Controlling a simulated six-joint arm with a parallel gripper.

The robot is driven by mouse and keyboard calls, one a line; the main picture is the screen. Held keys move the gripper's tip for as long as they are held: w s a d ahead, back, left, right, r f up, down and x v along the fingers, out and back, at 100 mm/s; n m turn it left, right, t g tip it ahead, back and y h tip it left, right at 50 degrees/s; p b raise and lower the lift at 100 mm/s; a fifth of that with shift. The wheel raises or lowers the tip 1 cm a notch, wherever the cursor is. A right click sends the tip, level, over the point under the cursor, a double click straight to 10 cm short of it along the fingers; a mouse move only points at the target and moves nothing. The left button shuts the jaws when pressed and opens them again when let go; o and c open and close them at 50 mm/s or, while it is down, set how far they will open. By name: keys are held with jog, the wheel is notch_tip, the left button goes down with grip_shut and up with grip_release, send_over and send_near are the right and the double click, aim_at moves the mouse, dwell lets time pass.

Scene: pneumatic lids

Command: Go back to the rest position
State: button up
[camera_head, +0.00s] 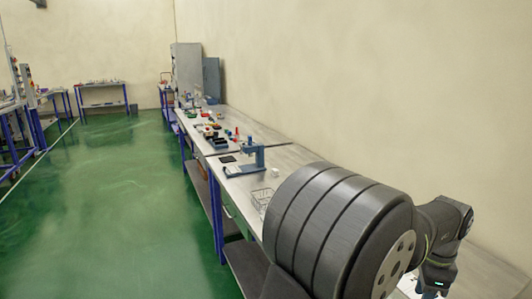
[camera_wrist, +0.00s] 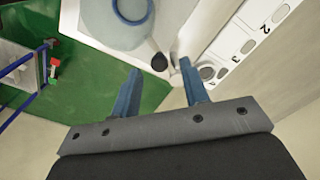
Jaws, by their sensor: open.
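My gripper (camera_wrist: 160,68) shows in the wrist view with its two blue fingers apart and nothing between them. Beyond the fingertips is a white surface with a blue ring (camera_wrist: 131,8) on a pale grey round part. A small dark round-ended piece (camera_wrist: 159,62) lies near the fingertips; I cannot tell its distance from them. In the head view my arm fills the lower right and hides much of the near bench. The fingers are not clear there.
A white numbered panel (camera_wrist: 250,38) is at upper right in the wrist view. In the head view, a long workbench (camera_head: 285,157) runs along the wall, bearing a blue fixture (camera_head: 252,160), a wire basket (camera_head: 262,197) and several small items. Green floor (camera_head: 120,200) is open at left.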

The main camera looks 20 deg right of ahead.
notch_tip(320, 180, down, 2)
jog(key=shift+f, duration=0.1)
jog(key=shift+s+n, duration=0.15)
jog(key=shift+n, duration=0.25)
jog(key=shift+s+a+r+n, duration=0.2)
jog(key=shift+s+n, duration=0.3)
jog(key=shift+n, duration=0.7)
